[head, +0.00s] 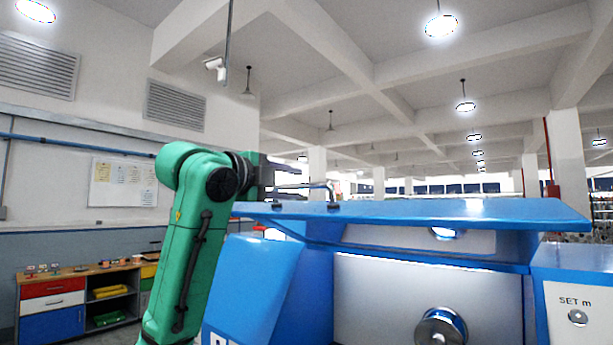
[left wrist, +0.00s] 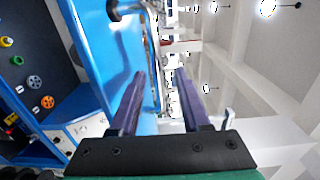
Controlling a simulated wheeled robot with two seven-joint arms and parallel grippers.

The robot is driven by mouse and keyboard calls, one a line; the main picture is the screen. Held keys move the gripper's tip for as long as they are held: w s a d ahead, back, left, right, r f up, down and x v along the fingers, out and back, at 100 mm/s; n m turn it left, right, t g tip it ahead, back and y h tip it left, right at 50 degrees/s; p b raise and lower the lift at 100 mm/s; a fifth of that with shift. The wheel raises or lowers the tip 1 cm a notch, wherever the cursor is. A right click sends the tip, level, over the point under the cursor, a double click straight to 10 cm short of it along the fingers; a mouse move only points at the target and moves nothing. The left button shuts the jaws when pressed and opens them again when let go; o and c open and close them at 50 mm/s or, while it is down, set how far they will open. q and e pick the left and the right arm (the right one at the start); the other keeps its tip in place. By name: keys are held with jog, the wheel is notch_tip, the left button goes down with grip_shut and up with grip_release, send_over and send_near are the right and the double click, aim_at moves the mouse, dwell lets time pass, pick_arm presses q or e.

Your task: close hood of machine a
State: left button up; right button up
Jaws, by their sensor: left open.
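The blue hood (head: 420,212) of the machine is raised and shows nearly edge-on as a flat panel above the open front. A metal bar handle (head: 318,186) stands on its top side at the left end. My left gripper (head: 300,180) is at this handle, open, with the arm coming up from the left. In the left wrist view, the gripper (left wrist: 160,78) has its two dark fingers apart. The handle (left wrist: 153,60) runs lengthwise in the gap between them, beside the blue hood (left wrist: 88,40). Whether a finger touches the bar I cannot tell. My right gripper is out of view.
Under the hood is a pale panel with a metal pulley (head: 440,328). A blue housing with a "SET m" label (head: 575,300) stands at right. A workbench (head: 85,290) with drawers is at the far left. The left wrist view shows a dark board with several pulleys (left wrist: 47,102).

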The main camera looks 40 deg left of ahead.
aim_at(309, 206)
pick_arm(q)
jog(key=w, duration=0.2)
jog(key=w+p, duration=0.1)
jog(key=w, duration=0.2)
jog(key=w+f, duration=0.1)
jog(key=w, duration=0.1)
jog(key=shift+w+a, duration=0.1)
jog(key=shift+w, duration=0.2)
jog(key=shift+s+r, duration=0.2)
jog(key=shift+s, duration=0.5)
jog(key=c, duration=0.3)
jog(key=shift+w, duration=0.1)
grip_shut()
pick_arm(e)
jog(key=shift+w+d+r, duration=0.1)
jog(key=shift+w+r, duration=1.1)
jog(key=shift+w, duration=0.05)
pick_arm(q)
jog(key=shift+r, duration=0.15)
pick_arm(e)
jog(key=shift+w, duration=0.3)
